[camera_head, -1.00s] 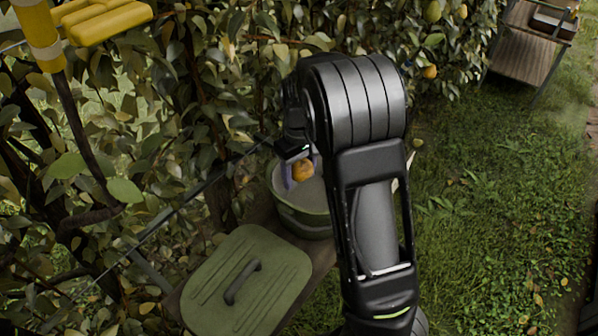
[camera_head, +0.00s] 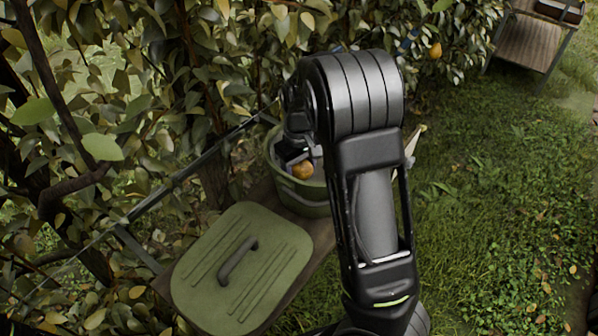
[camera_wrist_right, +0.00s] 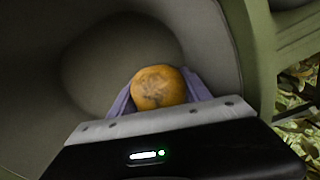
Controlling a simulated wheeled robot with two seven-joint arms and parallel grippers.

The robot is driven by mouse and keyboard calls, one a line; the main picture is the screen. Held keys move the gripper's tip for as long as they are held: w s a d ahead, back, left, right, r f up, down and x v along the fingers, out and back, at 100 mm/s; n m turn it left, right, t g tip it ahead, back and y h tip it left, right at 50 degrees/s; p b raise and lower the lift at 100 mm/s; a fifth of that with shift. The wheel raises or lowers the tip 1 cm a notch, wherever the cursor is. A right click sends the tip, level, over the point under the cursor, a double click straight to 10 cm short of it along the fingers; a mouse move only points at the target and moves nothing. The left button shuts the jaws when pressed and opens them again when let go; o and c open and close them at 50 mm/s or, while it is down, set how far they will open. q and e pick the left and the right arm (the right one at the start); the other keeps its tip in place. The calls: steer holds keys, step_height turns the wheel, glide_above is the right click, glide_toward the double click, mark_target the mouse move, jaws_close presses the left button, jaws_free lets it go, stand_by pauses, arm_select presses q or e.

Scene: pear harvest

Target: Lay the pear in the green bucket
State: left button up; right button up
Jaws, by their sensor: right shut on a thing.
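The pear (camera_head: 302,170) is round and orange-brown. In the right wrist view the pear (camera_wrist_right: 158,87) sits between the purple fingers of my right gripper (camera_wrist_right: 155,90), which is shut on it. The green bucket (camera_head: 303,198) stands on a wooden bench in the head view, partly hidden behind my right arm. The pear and the right gripper (camera_head: 300,164) show within the bucket's opening. In the right wrist view the bucket's inner wall (camera_wrist_right: 215,45) surrounds the pear. I cannot tell whether the pear touches the bottom. My left gripper is not in view.
A green lid (camera_head: 240,268) with a dark handle lies on the wooden bench (camera_head: 318,232) in front of the bucket. Leafy branches crowd the left and back. A wooden stand (camera_head: 528,48) is at the far right. Grass (camera_head: 480,210) lies open on the right.

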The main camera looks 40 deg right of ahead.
mark_target(299, 166)
steer(key=shift+f+b, duration=1.3)
steer(key=shift+f, duration=0.85)
steer(key=shift+f, duration=0.1)
steer(key=o, duration=1.6)
steer(key=shift+r, duration=3.9)
